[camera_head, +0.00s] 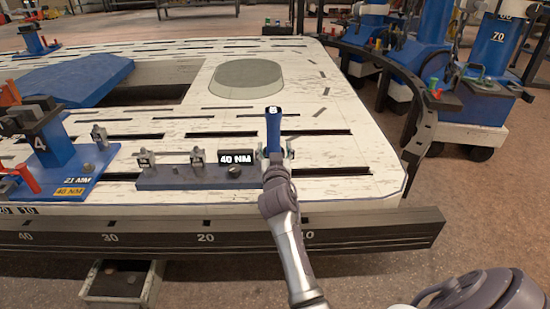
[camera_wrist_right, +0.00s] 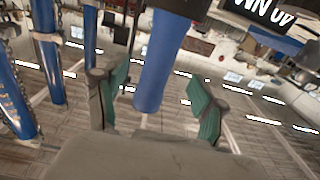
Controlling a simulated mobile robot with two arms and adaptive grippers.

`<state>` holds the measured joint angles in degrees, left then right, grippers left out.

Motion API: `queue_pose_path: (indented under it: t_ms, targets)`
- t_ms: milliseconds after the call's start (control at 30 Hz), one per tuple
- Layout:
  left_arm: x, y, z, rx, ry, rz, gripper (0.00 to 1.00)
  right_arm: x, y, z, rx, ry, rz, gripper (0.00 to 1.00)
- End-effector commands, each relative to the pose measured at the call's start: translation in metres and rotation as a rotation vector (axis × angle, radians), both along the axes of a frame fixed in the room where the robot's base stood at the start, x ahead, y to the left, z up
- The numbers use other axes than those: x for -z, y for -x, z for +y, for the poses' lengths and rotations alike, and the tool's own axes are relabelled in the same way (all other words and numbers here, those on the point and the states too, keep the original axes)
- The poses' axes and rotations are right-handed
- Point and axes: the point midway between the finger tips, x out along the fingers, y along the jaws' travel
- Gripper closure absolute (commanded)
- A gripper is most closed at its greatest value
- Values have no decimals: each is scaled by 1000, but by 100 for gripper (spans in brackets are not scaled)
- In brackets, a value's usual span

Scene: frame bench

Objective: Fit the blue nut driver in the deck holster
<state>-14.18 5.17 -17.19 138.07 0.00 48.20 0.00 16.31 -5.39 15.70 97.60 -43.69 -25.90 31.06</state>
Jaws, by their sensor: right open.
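The blue nut driver (camera_head: 273,135) stands about upright at the right end of a low blue-grey base on the deck, its dark cap at the top. My right gripper (camera_head: 275,154) is around its lower part. In the right wrist view, the blue handle (camera_wrist_right: 160,62) passes between the two green-padded fingers of my right gripper (camera_wrist_right: 159,103), with a gap on each side. The fingers are open. A dark round part (camera_wrist_right: 182,6) sits at the handle's lower end; I cannot tell if it is the holster. My gripper hides the driver's foot in the head view. My left gripper is out of view.
A black "40 NM" block (camera_head: 236,158) stands close left of the driver on the base (camera_head: 185,182), with small clamps. A blue numbered fixture (camera_head: 60,155) is farther left. The white slotted deck (camera_head: 335,180) is clear to the right. Blue columns (camera_head: 435,30) stand beyond it.

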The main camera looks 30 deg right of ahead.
Motion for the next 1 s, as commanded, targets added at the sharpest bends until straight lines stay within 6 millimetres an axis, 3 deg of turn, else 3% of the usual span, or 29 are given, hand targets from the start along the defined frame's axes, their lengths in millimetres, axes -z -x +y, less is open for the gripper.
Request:
queue_pose_path:
  t_ms: [100, 333, 1000]
  targets:
    - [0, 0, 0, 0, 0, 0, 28, 0, 21, 13, -1, -1, -1, 30]
    - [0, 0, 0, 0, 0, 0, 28, -1, 43, 27, -1, 0, -2, 30]
    - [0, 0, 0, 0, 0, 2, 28, -4, 46, 31, -12, 10, -12, 30]
